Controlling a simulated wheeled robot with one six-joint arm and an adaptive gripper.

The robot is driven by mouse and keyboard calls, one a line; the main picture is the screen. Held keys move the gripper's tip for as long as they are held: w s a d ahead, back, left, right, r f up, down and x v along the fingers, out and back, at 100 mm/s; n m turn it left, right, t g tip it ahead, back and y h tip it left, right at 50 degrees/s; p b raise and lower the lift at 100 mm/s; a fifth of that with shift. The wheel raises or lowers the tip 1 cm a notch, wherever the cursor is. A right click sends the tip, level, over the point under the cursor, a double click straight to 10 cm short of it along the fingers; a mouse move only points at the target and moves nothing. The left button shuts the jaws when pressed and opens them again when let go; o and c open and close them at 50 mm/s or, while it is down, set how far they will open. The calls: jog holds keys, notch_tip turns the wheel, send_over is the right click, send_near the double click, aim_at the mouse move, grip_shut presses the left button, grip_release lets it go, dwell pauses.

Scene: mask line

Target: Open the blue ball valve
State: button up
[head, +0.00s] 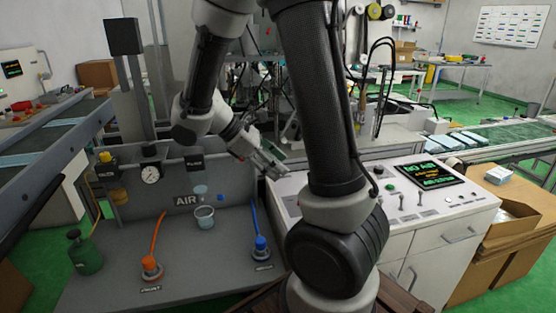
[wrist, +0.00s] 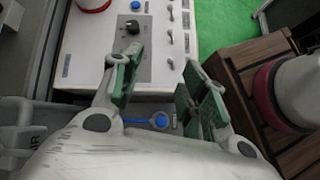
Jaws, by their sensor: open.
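The blue ball valve (head: 261,246) stands on the grey bench at the right of the AIR panel, its blue lever pointing up and slightly left in the head view. In the wrist view its round blue top (wrist: 162,121) shows between my fingers, with the lever running left, partly behind the left finger. My gripper (head: 272,166) is above and behind the valve in the head view, apart from it. In the wrist view my gripper (wrist: 155,90) is open with green finger pads and nothing between them in contact.
An orange-lever valve (head: 151,266) stands left on the same bench (head: 205,285). A clear cup (head: 205,217), a pressure gauge (head: 151,173) and a green canister (head: 84,252) are nearby. The white control console (head: 440,207) with switches stands to the right.

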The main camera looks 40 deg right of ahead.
jog(key=shift+s+r+m+t+y, duration=0.3)
jog(key=shift+s+r+m+y, duration=0.5)
jog(key=shift+s+r+m, duration=0.15)
